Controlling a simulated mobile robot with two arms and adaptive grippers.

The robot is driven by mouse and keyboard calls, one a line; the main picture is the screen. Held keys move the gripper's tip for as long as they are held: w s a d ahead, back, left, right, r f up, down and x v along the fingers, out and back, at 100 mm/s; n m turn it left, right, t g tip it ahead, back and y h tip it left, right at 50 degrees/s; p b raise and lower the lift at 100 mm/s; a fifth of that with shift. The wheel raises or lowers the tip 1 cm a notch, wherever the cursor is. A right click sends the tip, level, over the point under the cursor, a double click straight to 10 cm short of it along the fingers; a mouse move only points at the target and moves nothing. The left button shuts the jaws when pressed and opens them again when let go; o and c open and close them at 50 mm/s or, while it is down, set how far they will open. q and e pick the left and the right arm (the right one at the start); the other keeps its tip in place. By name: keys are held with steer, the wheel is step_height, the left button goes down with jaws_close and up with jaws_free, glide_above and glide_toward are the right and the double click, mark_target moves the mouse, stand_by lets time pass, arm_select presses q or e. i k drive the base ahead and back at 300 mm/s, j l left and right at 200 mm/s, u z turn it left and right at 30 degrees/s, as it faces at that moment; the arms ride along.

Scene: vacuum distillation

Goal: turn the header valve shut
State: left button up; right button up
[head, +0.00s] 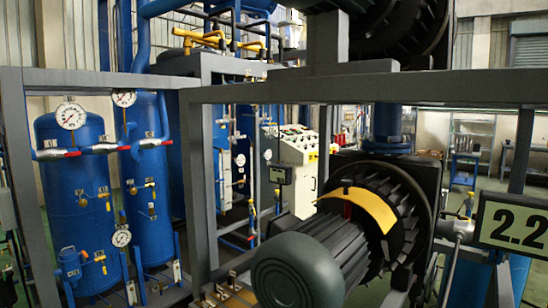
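I cannot tell which part is the header valve. Yellow pipes or handles (200,38) show higher up behind the frame, too small to make out. Neither of my grippers is in view.
A grey steel frame (290,86) crosses the front. A ribbed motor (300,270) with a finned blower (400,205) and yellow guard fills the lower right. A control cabinet (298,150) stands behind.

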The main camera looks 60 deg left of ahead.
mark_target(74, 153)
steer(key=j+u, duration=0.15)
steer(key=u, duration=1.4)
steer(key=i+j+u, duration=0.25)
steer(key=u, duration=0.25)
steer(key=i+j+u, duration=0.35)
steer(key=u, duration=0.15)
steer(key=i+j+u, duration=0.15)
steer(key=i+u, duration=0.15)
steer(key=u, duration=0.2)
steer(key=i+u, duration=0.1)
steer(key=i, duration=0.75)
